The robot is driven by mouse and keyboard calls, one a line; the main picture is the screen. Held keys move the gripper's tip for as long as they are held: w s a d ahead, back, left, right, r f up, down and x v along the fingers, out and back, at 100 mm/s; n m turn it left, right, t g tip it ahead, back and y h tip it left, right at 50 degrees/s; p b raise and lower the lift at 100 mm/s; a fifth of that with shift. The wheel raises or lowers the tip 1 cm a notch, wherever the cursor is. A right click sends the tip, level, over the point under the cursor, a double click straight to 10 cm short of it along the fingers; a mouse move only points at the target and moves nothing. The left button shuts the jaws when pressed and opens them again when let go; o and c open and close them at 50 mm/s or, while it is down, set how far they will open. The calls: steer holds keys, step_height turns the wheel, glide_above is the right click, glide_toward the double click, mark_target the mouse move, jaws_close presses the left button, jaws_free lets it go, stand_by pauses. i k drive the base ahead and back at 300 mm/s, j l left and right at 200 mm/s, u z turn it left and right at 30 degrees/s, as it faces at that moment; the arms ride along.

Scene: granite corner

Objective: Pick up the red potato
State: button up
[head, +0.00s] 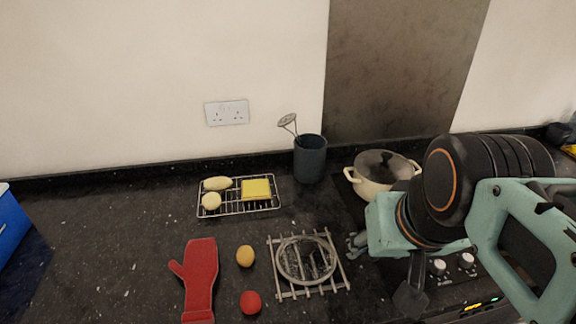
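The red potato (250,302) lies on the dark speckled counter near the bottom of the head view, right of a red oven mitt. It is small and round. My gripper (384,272) is to the right of it, above the counter's edge by the cooker. Its two dark fingers are spread apart, with nothing seen between them. A wire rack lies between my gripper and the red potato, and they are well apart.
A yellow potato (245,256) lies just behind the red one. The red mitt (200,276) is left, and the trivet rack (286,294) with a round glass piece is right. Behind are a cooling rack (238,211) with food, a utensil pot (309,160) and a lidded cream pot (371,188).

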mark_target(250, 301)
steer(key=k+l, duration=0.1)
steer(key=l, duration=0.3)
steer(key=l+z, duration=0.1)
steer(key=l, duration=0.3)
steer(key=u, duration=1.6)
steer(key=i+j+z, duration=0.15)
steer(key=j+z, duration=0.4)
steer(key=k+j+z, duration=0.15)
steer(key=i+u, duration=0.2)
